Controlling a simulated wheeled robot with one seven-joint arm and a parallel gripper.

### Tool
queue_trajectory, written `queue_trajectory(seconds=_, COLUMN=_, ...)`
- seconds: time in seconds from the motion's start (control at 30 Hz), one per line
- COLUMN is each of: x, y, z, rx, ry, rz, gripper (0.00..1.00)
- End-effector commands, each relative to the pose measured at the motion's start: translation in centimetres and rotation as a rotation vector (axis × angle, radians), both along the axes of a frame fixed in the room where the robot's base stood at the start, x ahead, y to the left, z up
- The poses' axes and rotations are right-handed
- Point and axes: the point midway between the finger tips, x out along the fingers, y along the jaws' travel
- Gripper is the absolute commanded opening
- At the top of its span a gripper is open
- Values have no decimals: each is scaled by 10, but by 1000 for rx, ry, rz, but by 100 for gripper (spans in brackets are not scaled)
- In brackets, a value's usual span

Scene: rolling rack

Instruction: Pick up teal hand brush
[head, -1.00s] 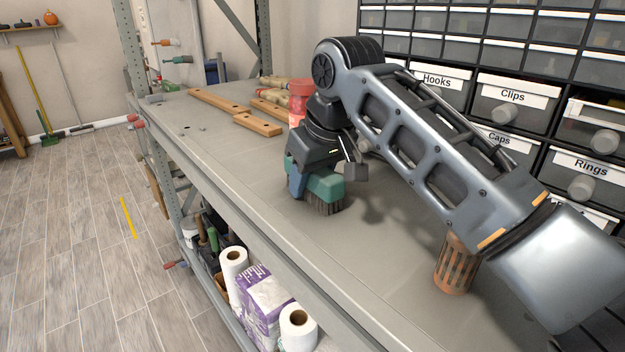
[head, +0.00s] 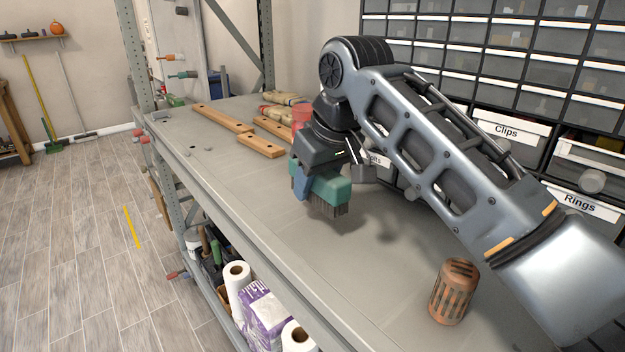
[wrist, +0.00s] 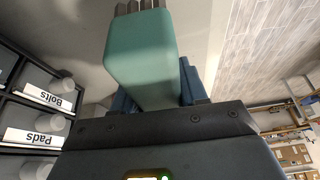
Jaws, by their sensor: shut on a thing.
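The teal hand brush (head: 330,187) has a teal body and dark bristles pointing down. My gripper (head: 302,186) is shut on it, with a blue finger showing across its near side. The bristles appear to be above the grey bench top, with a shadow to the right. In the wrist view the brush's teal block (wrist: 142,58) fills the upper middle, its bristles at the top edge. Blue fingers (wrist: 188,82) show beside and behind it. The far finger is mostly hidden by the brush.
On the bench (head: 225,170) lie wooden bars (head: 222,117), a red cylindrical thing (head: 301,117) behind my gripper, and a copper slotted cylinder (head: 453,291) at the front right. Labelled drawers (head: 508,130) stand along the back. Paper rolls (head: 237,285) sit on the lower shelf.

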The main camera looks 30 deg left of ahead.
Motion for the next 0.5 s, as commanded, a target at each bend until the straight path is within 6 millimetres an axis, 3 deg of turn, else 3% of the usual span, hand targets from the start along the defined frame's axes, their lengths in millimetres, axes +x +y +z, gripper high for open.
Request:
queue_trajectory(seconds=0.03, x=2, y=-18, z=16, rx=2, ry=4, rz=-8, gripper=7)
queue_trajectory(seconds=0.2, x=0, y=-55, z=37, rx=1, ry=3, rz=-8, gripper=7)
queue_trajectory(seconds=0.5, x=-1, y=-99, z=59, rx=1, ry=2, rz=-6, gripper=7)
